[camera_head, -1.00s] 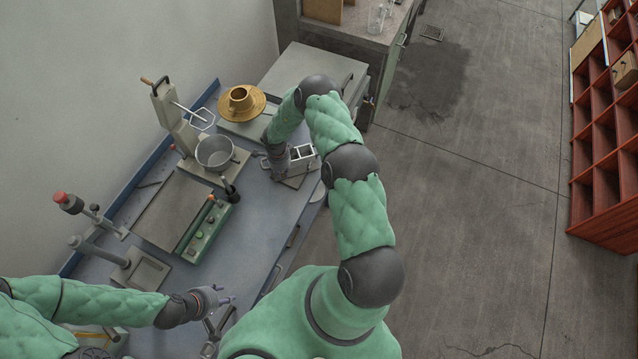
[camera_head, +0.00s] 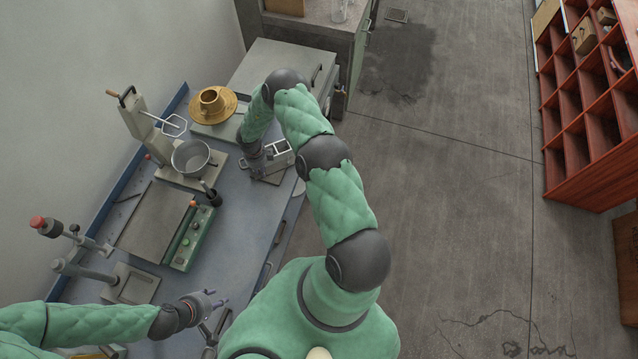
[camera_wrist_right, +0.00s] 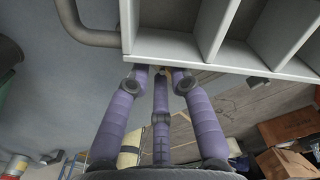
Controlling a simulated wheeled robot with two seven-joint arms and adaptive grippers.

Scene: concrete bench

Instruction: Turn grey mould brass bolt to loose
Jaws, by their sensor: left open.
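The grey mould (camera_head: 284,151), an open-topped metal block with compartments, stands on the bench near its right edge. In the right wrist view its wall (camera_wrist_right: 165,45) and dividers fill the top. My right gripper (camera_wrist_right: 163,74) has its purple fingers up against the mould's near side. A small brass-brown patch shows by the fingertips; the bolt is mostly hidden, and I cannot tell whether the fingers grip it. In the head view the right arm hides this gripper's tips. My left gripper (camera_head: 217,301) is open and empty above the bench's near end, well away from the mould.
A steel pot (camera_head: 191,158) on a stand, a brass flanged piece (camera_head: 213,103) and a green control box (camera_head: 193,238) stand left of the mould. A clamp stand (camera_head: 75,240) is farther left. Open floor lies right, before a red shelf (camera_head: 590,100).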

